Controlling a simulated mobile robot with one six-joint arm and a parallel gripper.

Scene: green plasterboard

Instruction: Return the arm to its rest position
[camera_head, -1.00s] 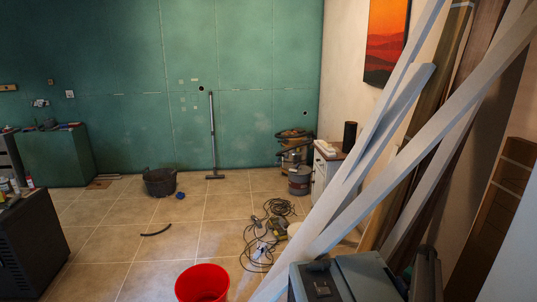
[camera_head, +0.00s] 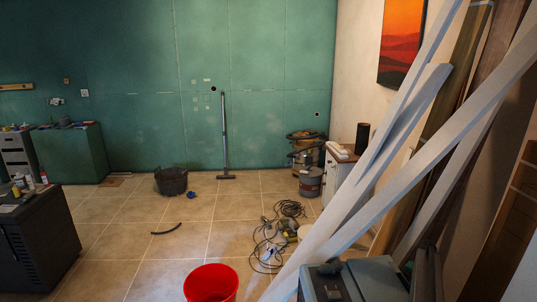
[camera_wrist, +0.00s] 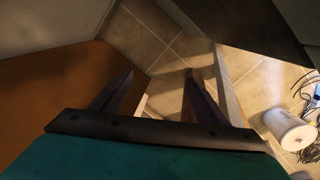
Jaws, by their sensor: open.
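My gripper (camera_wrist: 159,75) shows in the wrist view. Its two dark fingers are spread well apart, with bare tiled floor visible between them and nothing held. The teal body of the gripper fills the bottom of that view. The arm cannot be clearly made out in the head view, so its overall pose cannot be told.
Long pale boards (camera_head: 385,165) lean across the right side. A red bucket (camera_head: 211,284), tangled cables (camera_head: 268,250) and a black tub (camera_head: 171,181) stand on the tiles. A dark cabinet (camera_head: 38,240) is at left. In the wrist view, a brown panel (camera_wrist: 60,95) and a white bucket (camera_wrist: 290,129) flank the fingers.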

